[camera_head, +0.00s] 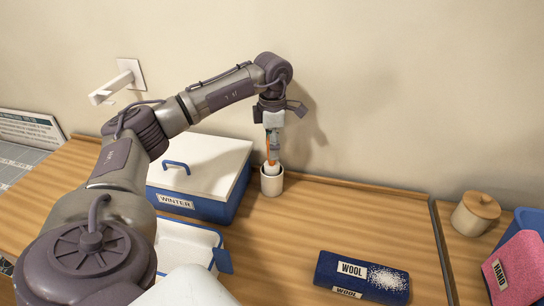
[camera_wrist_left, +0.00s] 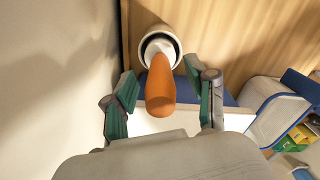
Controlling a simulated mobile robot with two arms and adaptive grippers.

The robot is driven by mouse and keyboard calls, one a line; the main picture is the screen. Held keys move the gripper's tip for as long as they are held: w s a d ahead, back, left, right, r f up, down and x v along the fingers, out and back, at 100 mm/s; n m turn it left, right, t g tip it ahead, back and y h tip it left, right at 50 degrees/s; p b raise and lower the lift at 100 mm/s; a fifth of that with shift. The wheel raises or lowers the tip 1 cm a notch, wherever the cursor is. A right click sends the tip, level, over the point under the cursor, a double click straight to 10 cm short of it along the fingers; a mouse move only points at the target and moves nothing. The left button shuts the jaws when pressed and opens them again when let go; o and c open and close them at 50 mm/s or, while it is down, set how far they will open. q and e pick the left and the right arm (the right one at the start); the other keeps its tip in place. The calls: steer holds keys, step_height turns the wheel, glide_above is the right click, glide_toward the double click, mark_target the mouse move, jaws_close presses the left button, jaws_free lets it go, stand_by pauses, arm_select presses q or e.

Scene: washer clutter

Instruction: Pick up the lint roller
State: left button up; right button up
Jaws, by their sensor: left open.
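The lint roller (camera_head: 272,169) stands upright, white head down, in a small white cup (camera_head: 271,185) near the wall. Its orange handle (camera_wrist_left: 161,88) points up toward the left wrist camera. My left gripper (camera_head: 272,148) is open and points down over the cup. In the left wrist view its green-padded fingers (camera_wrist_left: 160,92) are on either side of the handle, with gaps visible on both sides. In the head view the fingers partly hide the handle. My right gripper is not in view.
A blue WINTER box (camera_head: 178,203) with a white lid (camera_head: 215,165) stands left of the cup. A white-and-blue open bin (camera_head: 187,246) is in front. A blue WOOL package (camera_head: 358,278) lies on the wooden counter (camera_head: 340,215). A lidded jar (camera_head: 475,214) stands at right.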

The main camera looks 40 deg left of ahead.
arm_select(q)
steer(key=shift+a+f, duration=0.1)
steer(key=shift+f, duration=0.85)
steer(key=shift+c, duration=0.4)
jaws_close()
